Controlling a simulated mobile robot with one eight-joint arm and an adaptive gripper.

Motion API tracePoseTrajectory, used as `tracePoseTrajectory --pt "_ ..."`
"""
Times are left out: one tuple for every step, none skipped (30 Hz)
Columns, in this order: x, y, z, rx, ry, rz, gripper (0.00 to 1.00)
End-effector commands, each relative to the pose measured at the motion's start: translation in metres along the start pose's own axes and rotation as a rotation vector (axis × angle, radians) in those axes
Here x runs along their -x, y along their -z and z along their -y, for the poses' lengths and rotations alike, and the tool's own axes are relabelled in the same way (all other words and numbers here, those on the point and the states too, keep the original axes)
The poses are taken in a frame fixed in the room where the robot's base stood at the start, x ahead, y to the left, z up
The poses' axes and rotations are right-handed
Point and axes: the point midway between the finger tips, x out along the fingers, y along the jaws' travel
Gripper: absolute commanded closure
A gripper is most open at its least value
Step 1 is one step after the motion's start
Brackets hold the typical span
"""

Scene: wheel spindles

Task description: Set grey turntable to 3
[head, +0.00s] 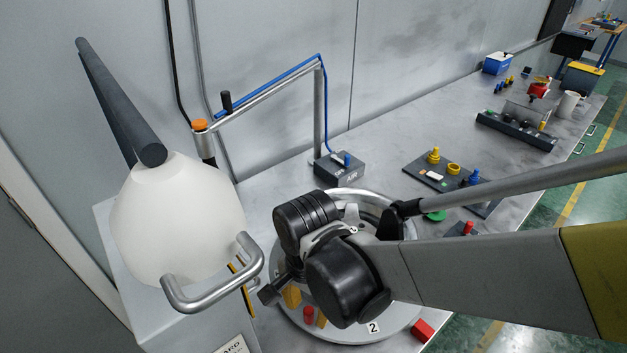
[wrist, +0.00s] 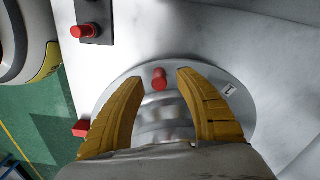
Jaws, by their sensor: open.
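The grey turntable (head: 400,322) is a round disc on the bench, partly hidden by my arm. It also shows in the wrist view (wrist: 238,112). A label 2 (head: 373,328) is near its front edge in the head view; a label 1 (wrist: 229,89) is on its right side in the wrist view. A red peg (wrist: 159,78) stands near the rim. My gripper (head: 307,316) is open over the disc, its yellow fingers on either side of the peg in the wrist view, with gaps showing. A red block (head: 422,331) sits just outside the rim.
A white rounded body with a metal handle (head: 215,301) stands close on the left. Behind the turntable are an AIR box (head: 340,170) and a pipe arm (head: 268,92). A dark panel with coloured knobs (head: 430,175) lies to the right. Bare bench shows between them.

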Motion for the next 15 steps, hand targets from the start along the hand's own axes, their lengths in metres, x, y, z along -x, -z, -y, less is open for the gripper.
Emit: tracePoseTrajectory --pt "0.009 0.000 -0.001 0.000 0.000 0.000 0.59" --pt "0.015 0.000 -0.001 0.000 0.000 0.000 0.59" --pt "0.024 0.000 -0.001 0.000 0.000 0.000 0.59" --pt "0.030 0.000 -0.001 0.000 0.000 0.000 0.59" --pt "0.037 0.000 -0.001 0.000 0.000 0.000 0.59" --pt "0.046 -0.001 -0.001 0.000 0.000 0.000 0.59" --pt "0.052 -0.001 -0.001 0.000 0.000 0.000 0.59" --pt "0.059 0.000 -0.001 0.000 0.000 0.000 0.59" --pt "0.067 0.000 -0.001 0.000 0.000 0.000 0.59" --pt "0.072 0.000 -0.001 0.000 0.000 0.000 0.59" --pt "0.077 -0.001 -0.001 0.000 0.000 0.000 0.59" --pt "0.084 0.000 -0.001 0.000 0.000 0.000 0.59" --pt "0.088 0.000 0.000 0.000 0.000 0.000 0.59" --pt "0.092 0.000 -0.001 0.000 0.000 0.000 0.59" --pt "0.096 0.000 -0.001 0.000 0.000 0.000 0.59"
